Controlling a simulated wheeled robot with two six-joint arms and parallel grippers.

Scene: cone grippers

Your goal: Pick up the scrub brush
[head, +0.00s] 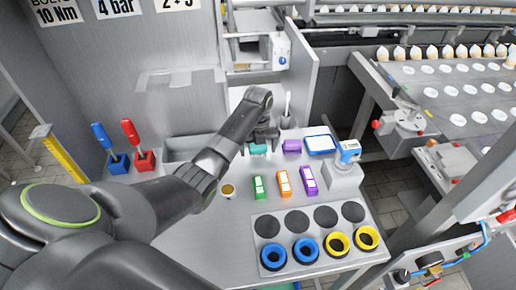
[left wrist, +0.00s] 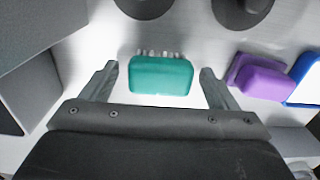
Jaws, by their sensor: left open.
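The scrub brush (left wrist: 161,76) is a teal block with pale bristles along its far edge in the left wrist view. In the head view it shows as a small teal patch (head: 258,150) on the steel table, partly covered by my gripper. My left gripper (left wrist: 158,70) is open and empty, with one finger on each side of the brush and a gap on both sides. In the head view the gripper (head: 262,141) is right over the brush. I cannot tell how far the fingertips are above the table. My right gripper is not in view.
A purple block (head: 291,146) lies close to the right of the brush, beside a blue-rimmed white tray (head: 320,144). Green, orange and purple packs (head: 284,184) lie nearer. A grey bin (head: 188,149) stands left. Dark round bases (left wrist: 145,6) stand beyond the brush.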

